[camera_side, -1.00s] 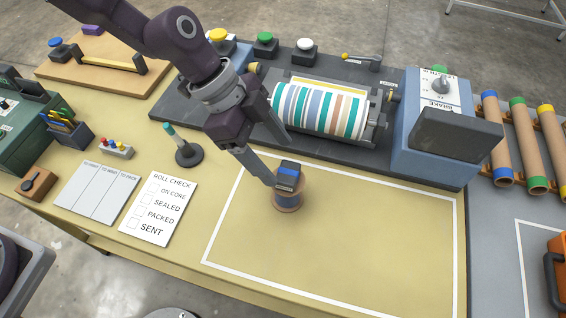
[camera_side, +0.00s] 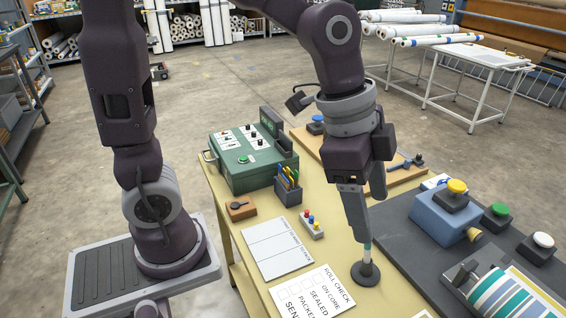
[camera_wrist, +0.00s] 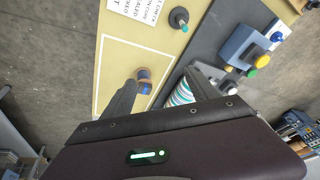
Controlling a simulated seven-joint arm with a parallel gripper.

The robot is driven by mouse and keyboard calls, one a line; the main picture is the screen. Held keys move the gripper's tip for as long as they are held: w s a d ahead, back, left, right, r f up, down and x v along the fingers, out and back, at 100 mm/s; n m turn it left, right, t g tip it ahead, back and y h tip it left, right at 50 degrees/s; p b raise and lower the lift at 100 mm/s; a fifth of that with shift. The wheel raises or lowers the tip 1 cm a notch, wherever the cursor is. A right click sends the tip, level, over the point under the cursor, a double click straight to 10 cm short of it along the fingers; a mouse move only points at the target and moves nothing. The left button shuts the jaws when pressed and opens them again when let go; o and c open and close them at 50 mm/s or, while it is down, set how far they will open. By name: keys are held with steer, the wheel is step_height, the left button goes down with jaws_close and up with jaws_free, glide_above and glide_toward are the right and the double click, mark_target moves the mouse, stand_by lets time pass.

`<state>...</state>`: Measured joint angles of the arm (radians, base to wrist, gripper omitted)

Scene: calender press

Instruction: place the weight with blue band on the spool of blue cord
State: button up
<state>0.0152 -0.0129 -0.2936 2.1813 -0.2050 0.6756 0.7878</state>
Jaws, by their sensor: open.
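My gripper (camera_side: 370,216) is open and empty, with one finger nearer the side camera than the other. The wrist view shows the two spread fingers of my gripper (camera_wrist: 160,84). Between and beyond them, small in that view, is the brown-and-blue spool of blue cord (camera_wrist: 144,73), inside the white-outlined area.
The press's striped roll (camera_side: 508,300) and the blue box with a yellow button (camera_side: 445,212) stand at right. A green control box (camera_side: 250,160), pen holder (camera_side: 288,188) and checklist card (camera_side: 312,293) lie on the bench.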

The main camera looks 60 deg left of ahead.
steer(key=s+a+r+n+t+y, duration=0.2)
steer(key=s+a+r+n, duration=0.1)
steer(key=s+a+n, duration=0.8)
steer(key=shift+s+a+r+t, duration=0.15)
steer(key=shift+s+a+t, duration=0.15)
steer(key=shift+s+a, duration=0.55)
steer(key=shift+s+d, duration=0.25)
